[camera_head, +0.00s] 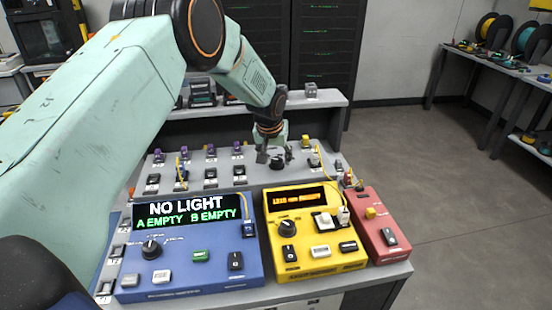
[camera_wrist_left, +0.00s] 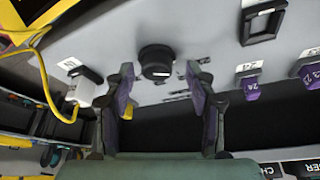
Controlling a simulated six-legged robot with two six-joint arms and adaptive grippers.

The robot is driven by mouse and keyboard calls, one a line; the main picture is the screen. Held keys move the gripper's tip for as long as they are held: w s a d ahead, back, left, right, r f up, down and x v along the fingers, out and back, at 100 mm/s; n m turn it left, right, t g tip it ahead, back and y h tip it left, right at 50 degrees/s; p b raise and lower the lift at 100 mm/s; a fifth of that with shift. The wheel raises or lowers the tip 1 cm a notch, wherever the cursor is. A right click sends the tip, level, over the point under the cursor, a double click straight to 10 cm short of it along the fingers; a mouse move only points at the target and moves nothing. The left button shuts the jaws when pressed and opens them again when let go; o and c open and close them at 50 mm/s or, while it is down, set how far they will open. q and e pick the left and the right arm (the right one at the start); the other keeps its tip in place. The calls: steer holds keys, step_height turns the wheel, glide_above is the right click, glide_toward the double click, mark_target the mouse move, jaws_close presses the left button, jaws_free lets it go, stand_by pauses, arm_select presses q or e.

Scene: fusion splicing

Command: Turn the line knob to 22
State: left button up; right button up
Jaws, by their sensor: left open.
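The black round line knob (camera_head: 277,162) sits on the grey sloped panel (camera_head: 222,172) behind the boxes. My left gripper (camera_head: 271,154) is open beside the knob in the head view. In the left wrist view its two purple-padded fingers (camera_wrist_left: 160,72) stand apart, with the knob between and just beyond their tips. I cannot tell whether they touch it. My right gripper is not in view.
A blue box (camera_head: 188,275) with a "NO LIGHT" screen, a yellow box (camera_head: 318,262) and a red box (camera_head: 379,216) stand in front. Several purple and black connectors line the panel. A yellow cable with a white plug (camera_wrist_left: 84,90) lies left of my fingers.

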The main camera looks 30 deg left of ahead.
arm_select(q)
steer(key=shift+s+d, duration=0.2)
steer(key=shift+d, duration=0.15)
steer(key=shift+w+a+f, duration=0.1)
steer(key=shift+w+f, duration=0.15)
steer(key=shift+w+a+f, duration=0.1)
steer(key=shift+a+f, duration=0.05)
steer(key=shift+a, duration=0.05)
steer(key=c, duration=0.3)
steer(key=shift+s+d+r, duration=0.2)
steer(key=shift+r, duration=0.05)
steer(key=c, duration=0.5)
steer(key=shift+w, duration=0.1)
steer(key=c, duration=0.4)
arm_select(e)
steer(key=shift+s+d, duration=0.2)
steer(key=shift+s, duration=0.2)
